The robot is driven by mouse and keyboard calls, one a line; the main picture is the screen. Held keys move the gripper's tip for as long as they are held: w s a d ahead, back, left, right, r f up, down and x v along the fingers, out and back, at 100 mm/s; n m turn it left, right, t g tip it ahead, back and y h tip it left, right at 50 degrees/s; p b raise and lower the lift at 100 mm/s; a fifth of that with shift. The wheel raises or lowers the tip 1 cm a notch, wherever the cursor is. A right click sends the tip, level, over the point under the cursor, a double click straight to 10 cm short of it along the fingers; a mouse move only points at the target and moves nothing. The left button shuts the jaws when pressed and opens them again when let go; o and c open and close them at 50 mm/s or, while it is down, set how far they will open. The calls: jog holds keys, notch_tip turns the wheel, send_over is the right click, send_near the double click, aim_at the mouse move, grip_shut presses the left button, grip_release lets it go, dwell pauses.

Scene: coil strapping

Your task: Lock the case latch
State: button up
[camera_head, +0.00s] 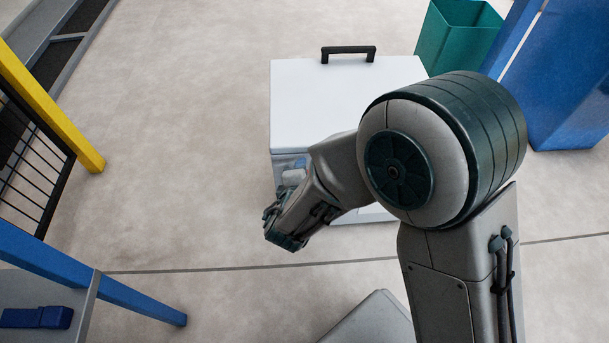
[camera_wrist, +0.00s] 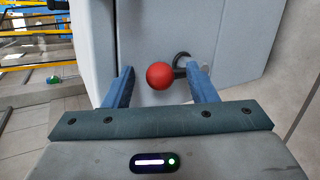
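The white case (camera_head: 320,100) stands on the floor in the head view, with a black handle (camera_head: 348,53) on its top; my arm hides much of its front. In the wrist view its pale front (camera_wrist: 225,35) fills the middle. A red ball knob (camera_wrist: 159,75) on a dark latch lever (camera_wrist: 182,66) shows there. My gripper (camera_wrist: 160,82) is open, its two blue fingers on either side of the knob with gaps to both. I cannot tell how deep the knob lies between the fingers. In the head view my gripper's fingertips are hidden by my own wrist.
A green bin (camera_head: 455,38) and a blue cabinet (camera_head: 565,85) stand behind the case to the right. A yellow post (camera_head: 50,108) with a black mesh fence and a blue-framed table (camera_head: 50,270) are at the left. The floor left of the case is clear.

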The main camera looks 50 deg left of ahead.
jog(key=p+v, duration=0.3)
jog(key=v, duration=1)
jog(key=shift+s+d+r+p, duration=0.2)
jog(key=shift+d+p, duration=0.1)
jog(key=shift+p, duration=0.1)
